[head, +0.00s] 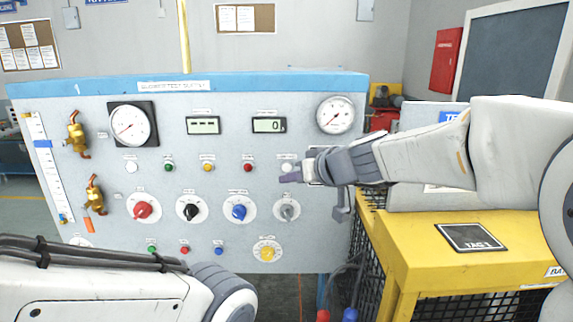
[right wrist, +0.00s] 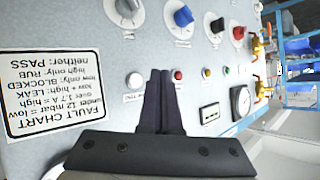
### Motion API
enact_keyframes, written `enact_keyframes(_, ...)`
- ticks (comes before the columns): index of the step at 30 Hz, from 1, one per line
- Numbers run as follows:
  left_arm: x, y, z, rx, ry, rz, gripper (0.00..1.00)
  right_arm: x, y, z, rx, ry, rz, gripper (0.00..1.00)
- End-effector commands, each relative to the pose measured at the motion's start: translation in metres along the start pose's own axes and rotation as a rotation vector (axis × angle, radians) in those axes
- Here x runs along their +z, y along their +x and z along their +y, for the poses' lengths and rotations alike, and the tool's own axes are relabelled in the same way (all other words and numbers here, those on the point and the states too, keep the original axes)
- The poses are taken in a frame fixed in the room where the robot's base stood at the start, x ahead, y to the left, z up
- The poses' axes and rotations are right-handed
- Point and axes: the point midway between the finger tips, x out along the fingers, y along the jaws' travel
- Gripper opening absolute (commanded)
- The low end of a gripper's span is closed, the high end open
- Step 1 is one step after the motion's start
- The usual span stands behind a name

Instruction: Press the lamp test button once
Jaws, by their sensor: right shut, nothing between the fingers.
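My right gripper (head: 284,178) is shut and empty in front of the panel. In the right wrist view its closed dark fingers (right wrist: 160,76) point at the panel between a white round button (right wrist: 134,80) and a red lamp (right wrist: 177,75). The white button is at the right end of the lamp row in the head view (head: 288,166), partly hidden by my gripper. Its label is too small to read surely. I cannot tell whether the fingers touch the panel. My left arm comes in at the lower left; its fingers are not in view.
The panel (head: 190,225) also carries a red knob (head: 143,209), a black knob (head: 190,209), a blue knob (head: 238,210), a grey knob (head: 288,210) and a yellow dial (head: 267,251). A yellow bench (head: 420,262) stands at right. A fault chart (right wrist: 50,85) is beside the white button.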

Motion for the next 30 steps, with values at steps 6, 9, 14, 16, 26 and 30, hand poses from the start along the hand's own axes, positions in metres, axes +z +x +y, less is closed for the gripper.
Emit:
enact_keyframes(6,0.000,-0.003,0.000,0.000,0.001,0.000,0.00,-0.013,0.018,0.014,0.000,0.000,0.000,0.00)
enact_keyframes(9,0.000,-0.003,0.000,0.000,0.001,0.000,0.00,-0.016,0.023,0.017,0.001,0.000,0.000,0.00)
enact_keyframes(14,0.000,-0.003,0.000,0.000,0.000,0.000,0.00,-0.018,0.026,0.019,0.000,0.001,0.001,0.00)
enact_keyframes(16,0.000,-0.003,0.000,0.000,0.000,0.000,0.00,-0.019,0.026,0.019,0.000,0.001,0.000,0.00)
enact_keyframes(26,0.000,-0.003,0.000,0.000,0.000,0.000,0.00,-0.019,0.026,0.019,0.000,0.000,0.000,0.00)
enact_keyframes(30,0.000,-0.003,0.000,0.000,0.000,0.000,0.00,-0.019,0.026,0.019,0.000,0.000,0.000,0.00)
